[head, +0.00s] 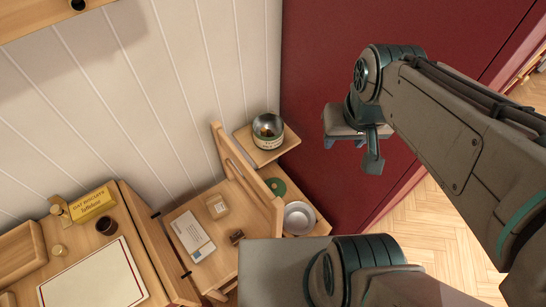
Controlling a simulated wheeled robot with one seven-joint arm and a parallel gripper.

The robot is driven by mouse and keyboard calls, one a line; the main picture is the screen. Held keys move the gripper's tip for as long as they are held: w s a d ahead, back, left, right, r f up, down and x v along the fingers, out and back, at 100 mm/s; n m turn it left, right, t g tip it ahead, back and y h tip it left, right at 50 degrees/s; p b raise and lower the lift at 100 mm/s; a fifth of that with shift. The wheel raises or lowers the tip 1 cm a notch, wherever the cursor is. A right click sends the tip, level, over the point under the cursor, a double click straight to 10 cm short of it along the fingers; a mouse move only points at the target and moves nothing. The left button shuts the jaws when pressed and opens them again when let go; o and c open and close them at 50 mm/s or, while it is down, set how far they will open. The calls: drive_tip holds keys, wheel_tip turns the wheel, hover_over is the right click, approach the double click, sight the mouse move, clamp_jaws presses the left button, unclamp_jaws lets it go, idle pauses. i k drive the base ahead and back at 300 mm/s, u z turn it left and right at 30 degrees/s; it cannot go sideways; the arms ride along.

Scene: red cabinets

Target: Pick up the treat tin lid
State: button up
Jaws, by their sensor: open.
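The round tin (268,131) stands open on the small upper shelf, with dark contents showing inside. My gripper (351,152) is open and empty, in the air to the upper right of the lid and right of the tin in the head view. It is clear of both.
A desk (150,262) holds a yellow biscuit box (92,205). A red cabinet (318,60) rises behind my gripper.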

sight(278, 187)
drive_tip(key=k, duration=0.5)
drive_tip(key=u, duration=2.3)
drive_tip(key=k, duration=1.05)
drive_tip(key=z, duration=1.15)
drive_tip(key=i, duration=0.95)
